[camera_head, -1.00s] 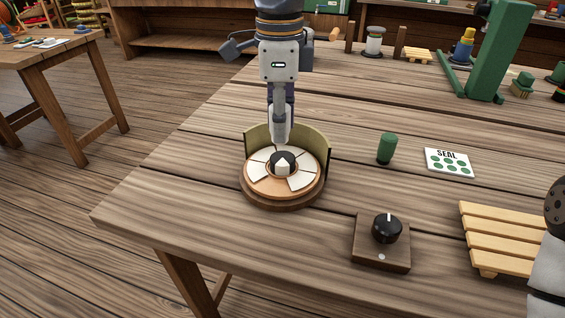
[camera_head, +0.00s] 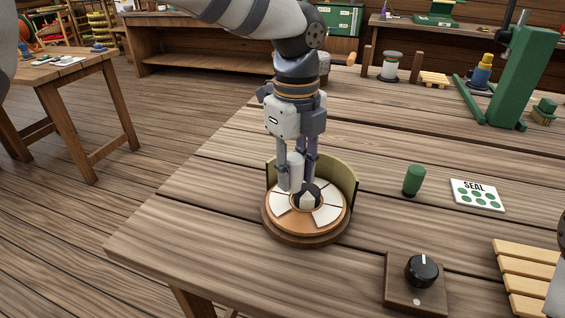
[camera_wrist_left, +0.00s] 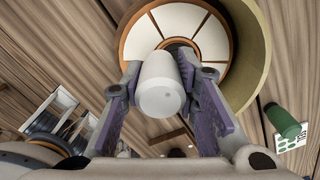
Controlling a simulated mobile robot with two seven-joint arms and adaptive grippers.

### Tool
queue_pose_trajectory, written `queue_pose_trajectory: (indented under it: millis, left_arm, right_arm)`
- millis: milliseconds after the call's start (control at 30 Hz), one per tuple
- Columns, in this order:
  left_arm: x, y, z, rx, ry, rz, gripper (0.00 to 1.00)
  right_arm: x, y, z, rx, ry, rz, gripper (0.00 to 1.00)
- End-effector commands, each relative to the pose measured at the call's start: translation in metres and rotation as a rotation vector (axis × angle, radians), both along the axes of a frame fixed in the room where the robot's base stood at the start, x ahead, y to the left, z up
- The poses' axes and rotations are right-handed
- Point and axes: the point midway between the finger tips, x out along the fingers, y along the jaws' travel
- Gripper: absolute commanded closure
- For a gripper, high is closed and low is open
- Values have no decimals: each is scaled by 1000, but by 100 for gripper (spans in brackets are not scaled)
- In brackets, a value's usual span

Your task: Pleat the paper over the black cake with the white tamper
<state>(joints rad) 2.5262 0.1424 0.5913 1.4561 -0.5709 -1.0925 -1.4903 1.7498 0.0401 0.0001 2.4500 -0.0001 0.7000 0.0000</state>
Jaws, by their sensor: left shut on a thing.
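My left gripper (camera_head: 297,184) is shut on the white tamper (camera_head: 296,168), a pale cylinder hanging low over the left rear of the round stand. I cannot tell whether the tamper touches the paper.
A curved olive wall (camera_head: 343,181) rises behind the stand (camera_head: 304,238). To the right are a green cylinder (camera_head: 413,181), a SEAL card (camera_head: 477,195), a black knob box (camera_head: 420,273) and a slatted rack (camera_head: 524,274). The table left of the stand is clear.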

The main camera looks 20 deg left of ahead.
Motion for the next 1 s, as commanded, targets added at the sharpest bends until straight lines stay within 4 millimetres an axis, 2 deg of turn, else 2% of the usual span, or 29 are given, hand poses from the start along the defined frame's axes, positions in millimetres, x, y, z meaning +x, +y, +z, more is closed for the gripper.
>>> queue_pose_trajectory:
  millis: [200, 1000]
  left_arm:
    - [6, -11, -3, 1, 1, 1, 100]
    - [6, -10, -9, 0, 0, 2, 100]
  right_arm:
    - [-4, 0, -4, 0, 16, 0, 60]
    - [-4, 0, -4, 0, 14, 0, 60]
